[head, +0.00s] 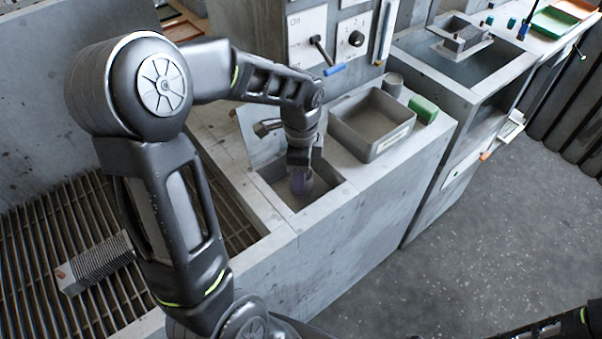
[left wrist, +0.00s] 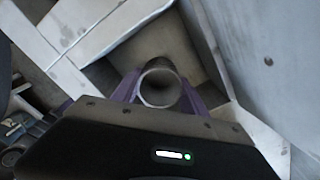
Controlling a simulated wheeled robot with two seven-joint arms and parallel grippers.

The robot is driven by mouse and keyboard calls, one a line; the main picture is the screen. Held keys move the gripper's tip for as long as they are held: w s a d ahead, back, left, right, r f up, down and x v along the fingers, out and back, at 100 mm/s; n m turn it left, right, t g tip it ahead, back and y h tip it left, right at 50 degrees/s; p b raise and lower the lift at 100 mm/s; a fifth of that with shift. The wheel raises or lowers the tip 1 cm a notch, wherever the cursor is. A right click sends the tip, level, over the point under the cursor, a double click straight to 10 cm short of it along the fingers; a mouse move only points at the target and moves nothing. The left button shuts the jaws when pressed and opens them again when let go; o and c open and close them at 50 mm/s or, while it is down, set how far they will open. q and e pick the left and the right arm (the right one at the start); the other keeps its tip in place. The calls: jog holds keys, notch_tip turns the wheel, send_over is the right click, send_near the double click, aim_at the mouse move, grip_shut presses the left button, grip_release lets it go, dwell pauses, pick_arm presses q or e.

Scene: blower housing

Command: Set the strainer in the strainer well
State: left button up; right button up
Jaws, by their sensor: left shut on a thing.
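My left gripper (head: 301,180) reaches down into the square, open strainer well (head: 272,196) in the concrete counter. In the left wrist view its purple fingers (left wrist: 158,92) are shut on a round grey tube-like piece, the strainer (left wrist: 160,84), with its open top towards the camera. The well (left wrist: 128,52) surrounds the strainer in that view. Whether the strainer touches the well's floor cannot be told. In the head view my gripper mostly hides the strainer. My right gripper is not in view; only a bit of my right arm shows at the bottom right.
A grey basin (head: 398,137) stands to the right of the well, with a green block (head: 423,109) and a grey cup (head: 393,84) beside it. A blue-handled lever (head: 334,69) is on the panel behind. A ribbed block (head: 95,264) lies on the grating at left.

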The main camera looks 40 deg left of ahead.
pick_arm(q)
jog(key=shift+f, duration=0.2)
dwell(0.4)
jog(key=shift+f+b, duration=0.85)
jog(key=shift+f, duration=0.2)
jog(key=shift+f, duration=0.1)
dwell(0.3)
jog(key=o, duration=1.6)
jog(key=shift+c, duration=0.2)
